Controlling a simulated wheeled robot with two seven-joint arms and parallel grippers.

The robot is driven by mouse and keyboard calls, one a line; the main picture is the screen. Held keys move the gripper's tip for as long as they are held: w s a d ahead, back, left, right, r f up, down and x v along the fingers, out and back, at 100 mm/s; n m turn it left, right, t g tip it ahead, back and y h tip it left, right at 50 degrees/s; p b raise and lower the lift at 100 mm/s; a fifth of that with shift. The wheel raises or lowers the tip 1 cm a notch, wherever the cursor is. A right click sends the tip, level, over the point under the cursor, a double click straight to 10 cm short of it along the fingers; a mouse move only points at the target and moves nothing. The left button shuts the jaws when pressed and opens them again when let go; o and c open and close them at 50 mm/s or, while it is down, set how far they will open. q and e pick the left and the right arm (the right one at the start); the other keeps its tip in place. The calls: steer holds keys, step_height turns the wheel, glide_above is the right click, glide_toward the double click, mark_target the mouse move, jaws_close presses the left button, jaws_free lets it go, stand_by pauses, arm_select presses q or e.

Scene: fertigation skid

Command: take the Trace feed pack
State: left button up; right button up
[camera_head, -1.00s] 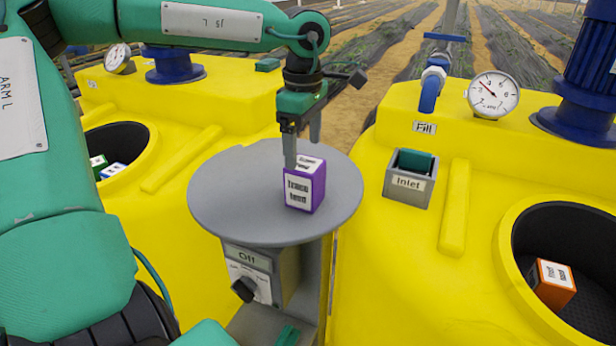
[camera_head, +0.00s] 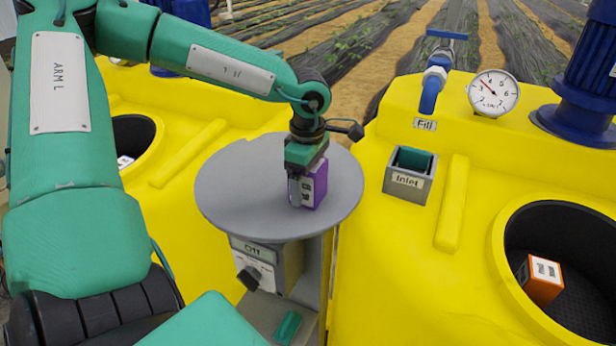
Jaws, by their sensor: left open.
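The Trace feed pack (camera_head: 316,187) is a small purple-edged box with white label faces. It stands upright on the round grey table (camera_head: 230,205) in the middle of the head view. My left gripper (camera_head: 303,188) points down over it, with its fingers low beside the pack's label side. The gripper is open, and its body hides the top and part of the front of the pack. I cannot tell whether a finger touches it. My right gripper is not in view.
Yellow tanks stand on both sides. The right tank's opening (camera_head: 520,215) holds an orange-edged pack (camera_head: 540,281). A grey Inlet box (camera_head: 410,177), a gauge (camera_head: 493,92) and a blue Fill valve (camera_head: 433,82) are at right. A black knob (camera_head: 249,278) sits below the table.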

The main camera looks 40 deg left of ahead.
arm_select(q)
steer(key=c, duration=1.3)
steer(key=shift+r, duration=0.1)
